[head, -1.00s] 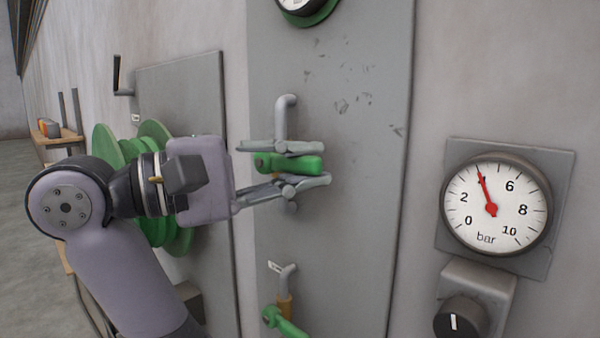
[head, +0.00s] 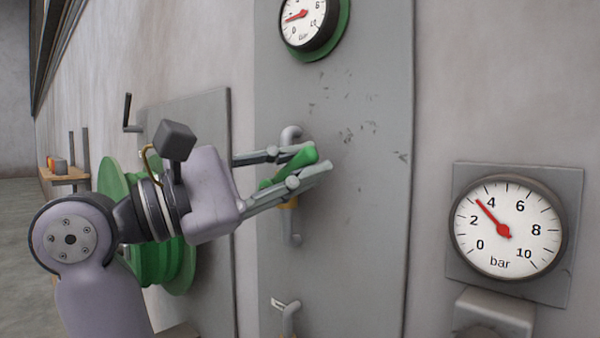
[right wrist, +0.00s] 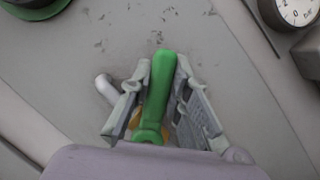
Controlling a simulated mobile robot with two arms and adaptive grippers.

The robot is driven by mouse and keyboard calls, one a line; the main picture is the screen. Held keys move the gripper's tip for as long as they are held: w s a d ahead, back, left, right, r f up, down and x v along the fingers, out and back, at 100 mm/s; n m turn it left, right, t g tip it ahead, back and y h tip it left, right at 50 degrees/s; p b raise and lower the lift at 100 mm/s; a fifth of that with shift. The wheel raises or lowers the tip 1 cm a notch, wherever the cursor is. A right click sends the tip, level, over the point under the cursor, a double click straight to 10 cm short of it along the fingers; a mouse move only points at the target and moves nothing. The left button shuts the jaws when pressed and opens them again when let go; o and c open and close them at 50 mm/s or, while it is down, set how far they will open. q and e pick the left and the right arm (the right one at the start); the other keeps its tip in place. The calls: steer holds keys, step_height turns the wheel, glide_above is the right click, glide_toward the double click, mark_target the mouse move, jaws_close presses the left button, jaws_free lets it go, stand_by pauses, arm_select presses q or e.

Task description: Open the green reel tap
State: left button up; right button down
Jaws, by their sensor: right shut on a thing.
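A green tap handle (head: 292,166) belongs to a tap with a brass-coloured body and bent grey pipe (head: 291,132) on the tall grey wall panel. The handle slants up and to the right. My right gripper (head: 308,158) is shut on this handle, one finger on each side. In the right wrist view the green handle (right wrist: 158,95) lies between the two fingers, with the grey pipe end (right wrist: 105,88) beside them. The gripper partly hides the tap body. My left gripper is not in view.
A green reel (head: 178,262) stands behind my right arm. A second pipe (head: 290,315) shows below on the panel. A green-rimmed gauge (head: 308,22) is above, and a bar gauge (head: 508,228) is at right. The panel around the tap is otherwise clear.

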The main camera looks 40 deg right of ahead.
stand_by(0.3)
steer(key=c, duration=1.5)
jaws_free()
step_height(320, 180, up, 10)
steer(key=shift+c, duration=0.2)
